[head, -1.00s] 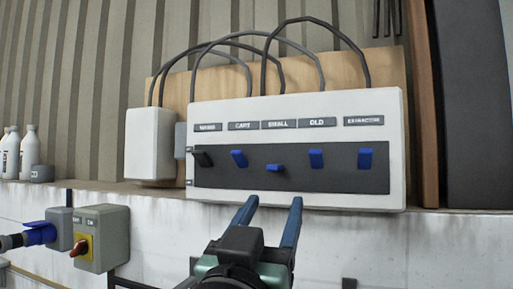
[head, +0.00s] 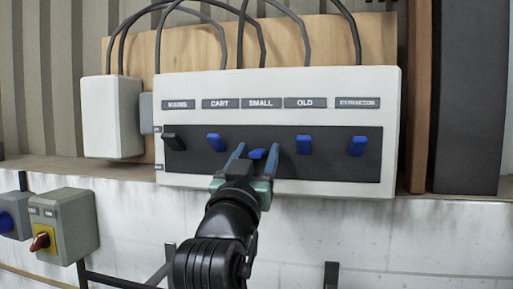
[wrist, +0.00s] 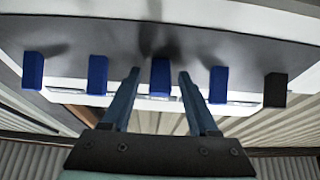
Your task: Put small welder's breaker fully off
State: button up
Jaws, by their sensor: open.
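The small welder's breaker is a blue lever (head: 257,154) under the label SMALL (head: 261,103). It sits a little lower than the blue levers beside it. My gripper (head: 257,150) is open, with one finger on each side of this lever. In the wrist view the blue lever (wrist: 160,77) shows between the spread fingertips (wrist: 159,73), with gaps visible on both sides. My fingers and gripper body partly cover the panel around the lever in the head view.
Blue levers under CART (head: 214,142) and OLD (head: 303,145) flank it closely. A blue extractor lever (head: 357,146) is at far right, a black mains lever (head: 173,142) at far left. A grey box with a red knob (head: 62,228) is lower left.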

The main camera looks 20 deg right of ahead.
grip_shut()
dwell(0.3)
jog(key=shift+f+b, duration=0.15)
jog(key=shift+b, duration=0.25)
